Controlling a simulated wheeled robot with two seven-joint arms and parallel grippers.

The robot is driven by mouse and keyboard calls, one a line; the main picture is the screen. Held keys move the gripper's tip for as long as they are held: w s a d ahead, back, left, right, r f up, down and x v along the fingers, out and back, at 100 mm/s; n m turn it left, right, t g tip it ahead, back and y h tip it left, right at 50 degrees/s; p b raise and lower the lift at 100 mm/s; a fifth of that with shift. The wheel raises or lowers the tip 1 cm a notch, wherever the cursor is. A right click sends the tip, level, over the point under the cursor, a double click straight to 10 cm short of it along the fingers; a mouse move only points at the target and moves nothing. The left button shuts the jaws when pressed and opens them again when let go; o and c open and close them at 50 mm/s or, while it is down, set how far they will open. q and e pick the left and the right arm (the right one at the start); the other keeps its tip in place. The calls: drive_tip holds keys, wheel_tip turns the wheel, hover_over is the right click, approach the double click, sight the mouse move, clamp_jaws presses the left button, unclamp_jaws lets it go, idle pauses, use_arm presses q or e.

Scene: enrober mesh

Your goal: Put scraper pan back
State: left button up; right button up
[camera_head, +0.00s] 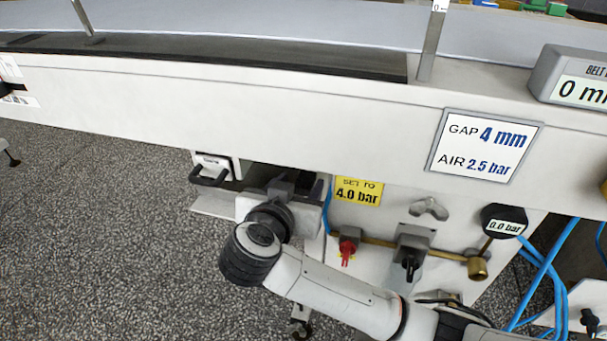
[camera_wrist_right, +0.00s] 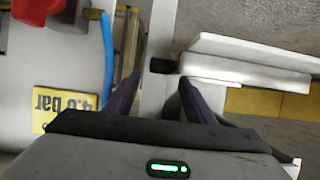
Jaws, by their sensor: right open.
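What looks like the scraper pan, a pale part with a small label and a black handle (camera_head: 208,179), shows under the machine's side beam in the head view. Much of it is hidden by the beam and my arm. My right gripper (camera_head: 288,187) is just right of it, below the beam, with its fingertips hard to make out there. In the right wrist view my right gripper (camera_wrist_right: 160,88) is open, with two dark fingers apart. A white body (camera_wrist_right: 245,65) with a black end lies beyond them; I cannot tell whether they touch it. My left gripper is out of view.
The long pale beam (camera_head: 230,105) overhangs my right gripper. A yellow pressure sign (camera_head: 358,191), red valve (camera_head: 347,250), black valve (camera_head: 411,262), gauge (camera_head: 505,221) and blue hoses (camera_head: 545,262) are to its right. Speckled floor (camera_head: 90,240) is open at the left.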

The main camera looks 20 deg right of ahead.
drive_tip(key=p+v, duration=0.2)
drive_tip(key=v, duration=0.5)
drive_tip(key=shift+s+a, duration=0.2)
drive_tip(key=shift+r, duration=0.1)
